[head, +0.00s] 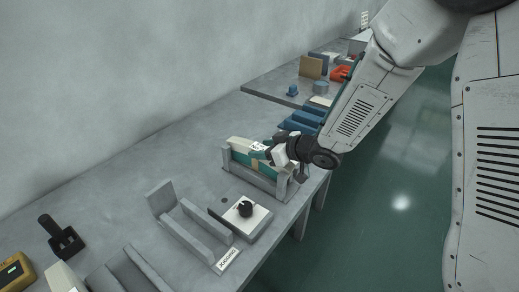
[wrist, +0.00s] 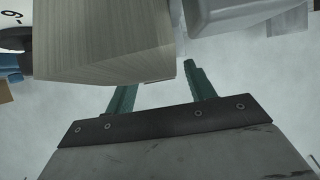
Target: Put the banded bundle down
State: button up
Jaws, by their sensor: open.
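The banded bundle (head: 240,144), white on top with a green side and a tan band, sits in a grey upright-walled holder (head: 227,157) on the bench. In the wrist view a large pale block with fine layered lines (wrist: 105,50), which looks like the bundle's end, fills the upper left. My gripper (head: 270,153) is at the bundle's right end in the head view, its tips partly hidden. In the wrist view my gripper's two green fingers (wrist: 158,85) stand apart. The block covers part of the left finger. I cannot tell whether either finger touches it.
A grey open trough (head: 190,232) with a label, and a pale plate with a black knob (head: 245,208), stand nearer on the bench. A black-handled tool (head: 62,238) is at the left. Blue blocks (head: 303,121) lie beyond the holder. The wall runs behind the bench.

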jog(key=v, duration=1)
jog(key=shift+s+d, duration=0.1)
jog(key=shift+s, duration=0.05)
jog(key=shift+d+r, duration=0.1)
jog(key=shift+d, duration=0.05)
jog(key=d+r+m+t+h, duration=0.1)
jog(key=d+r+m+h, duration=0.1)
jog(key=d+r+h, duration=0.3)
jog(key=d+r+m+t+h, duration=0.1)
jog(key=d+m+h, duration=0.15)
jog(key=d, duration=0.35)
jog(key=s+d+r+m+g+h, duration=0.2)
jog(key=s+d+r+m+h, duration=0.15)
jog(key=s+d, duration=0.3)
jog(key=s+a+r+m+g+y, duration=0.1)
jog(key=s+g, duration=0.5)
jog(key=s, duration=1.5)
jog(key=shift+s+r+m+g, duration=0.3)
jog(key=shift+s+r+m, duration=0.1)
jog(key=shift+r+m, duration=0.35)
